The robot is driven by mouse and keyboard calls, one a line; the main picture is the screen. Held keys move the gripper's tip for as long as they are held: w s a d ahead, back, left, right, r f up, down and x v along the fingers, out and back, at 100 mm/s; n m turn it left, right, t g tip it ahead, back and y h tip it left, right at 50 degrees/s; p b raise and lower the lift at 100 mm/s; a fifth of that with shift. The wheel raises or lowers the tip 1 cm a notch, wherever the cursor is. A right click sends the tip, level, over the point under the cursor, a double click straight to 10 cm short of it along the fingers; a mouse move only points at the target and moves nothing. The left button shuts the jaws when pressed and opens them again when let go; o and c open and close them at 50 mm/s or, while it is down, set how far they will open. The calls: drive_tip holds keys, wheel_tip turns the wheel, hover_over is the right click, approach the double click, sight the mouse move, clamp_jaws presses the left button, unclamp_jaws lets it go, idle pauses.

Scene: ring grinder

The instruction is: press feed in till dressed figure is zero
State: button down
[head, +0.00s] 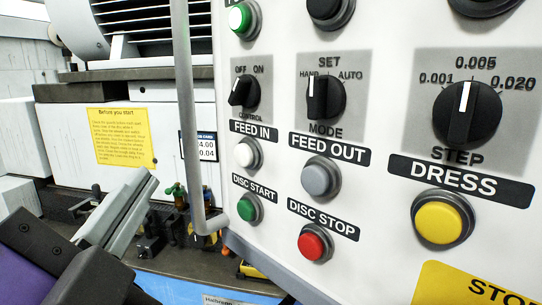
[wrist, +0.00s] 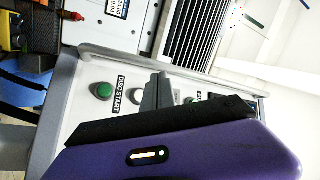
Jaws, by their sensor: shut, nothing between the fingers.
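The white FEED IN button (head: 248,153) sits on the white control panel in the head view, below its black label and above the green DISC START button (head: 249,208). My gripper (head: 148,188) is shut and empty at the lower left, left of the panel and apart from FEED IN in the picture. In the wrist view the shut fingers (wrist: 160,82) point toward the panel, right of the DISC START button (wrist: 103,91), and hide part of it. No dressed figure readout is in view.
A grey rail (head: 186,110) stands along the panel's left edge, between my gripper and the buttons. Grey FEED OUT (head: 320,178), red DISC STOP (head: 315,243) and yellow DRESS (head: 442,220) lie to the right. The MODE knob (head: 324,96) points to HAND; the STEP knob (head: 467,112) points near 0.005.

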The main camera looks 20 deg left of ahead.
sight(245, 155)
drive_tip(key=shift+w, duration=0.1)
drive_tip(key=w+d+p, duration=0.2)
drive_tip(key=w+d, duration=0.1)
drive_tip(key=w, duration=0.5)
drive_tip(key=shift+w, duration=0.15)
idle(2.1)
drive_tip(key=shift+w+d, duration=0.15)
drive_tip(key=shift+w, duration=0.2)
drive_tip(key=shift+w+d, duration=0.2)
drive_tip(key=shift+w, duration=0.3)
idle(1.0)
drive_tip(key=shift+s+a+b, duration=0.3)
drive_tip(key=shift+s+b, duration=0.1)
drive_tip(key=shift+s, duration=0.5)
drive_tip(key=shift+s, duration=0.1)
